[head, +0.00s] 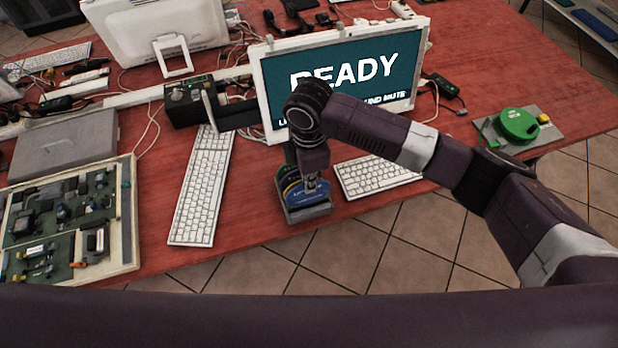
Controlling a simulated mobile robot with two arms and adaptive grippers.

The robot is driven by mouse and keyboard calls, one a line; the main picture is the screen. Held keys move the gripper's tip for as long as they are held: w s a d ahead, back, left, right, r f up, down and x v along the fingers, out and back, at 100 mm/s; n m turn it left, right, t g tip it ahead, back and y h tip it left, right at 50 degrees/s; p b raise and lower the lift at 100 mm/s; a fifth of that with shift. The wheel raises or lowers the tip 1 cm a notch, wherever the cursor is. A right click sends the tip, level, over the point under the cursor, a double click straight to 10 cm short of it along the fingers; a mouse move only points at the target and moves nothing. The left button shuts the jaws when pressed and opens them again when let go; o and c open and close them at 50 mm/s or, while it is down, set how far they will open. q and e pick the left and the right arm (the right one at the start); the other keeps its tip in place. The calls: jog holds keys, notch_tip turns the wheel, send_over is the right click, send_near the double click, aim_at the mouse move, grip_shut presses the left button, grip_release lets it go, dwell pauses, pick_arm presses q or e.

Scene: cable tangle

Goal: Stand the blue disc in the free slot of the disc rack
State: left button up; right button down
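The disc rack (308,213) is a small dark grey block near the front edge of the red table. A blue disc (296,199) with pale lettering stands upright in it or just over it. I cannot tell whether it is fully seated. Another disc edge, greenish and dark, shows behind it at the left. My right gripper (312,184) points down at the blue disc's upper part, with a fingertip in front of its face. The far finger is hidden, so its grip is unclear. My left gripper is out of view.
A white keyboard (203,187) lies left of the rack, another keyboard (374,176) right of it. A monitor (345,75) reading READY stands behind my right arm. A tray of parts (128,225) is at the left, a green round device (517,123) at the right.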

jog(key=shift+f+b, duration=0.6)
jog(key=shift+f, duration=1.3)
jog(key=c, duration=2.1)
grip_release()
jog(key=shift+r, duration=0.15)
notch_tip(320, 180, up, 12)
jog(key=shift+f, duration=0.15)
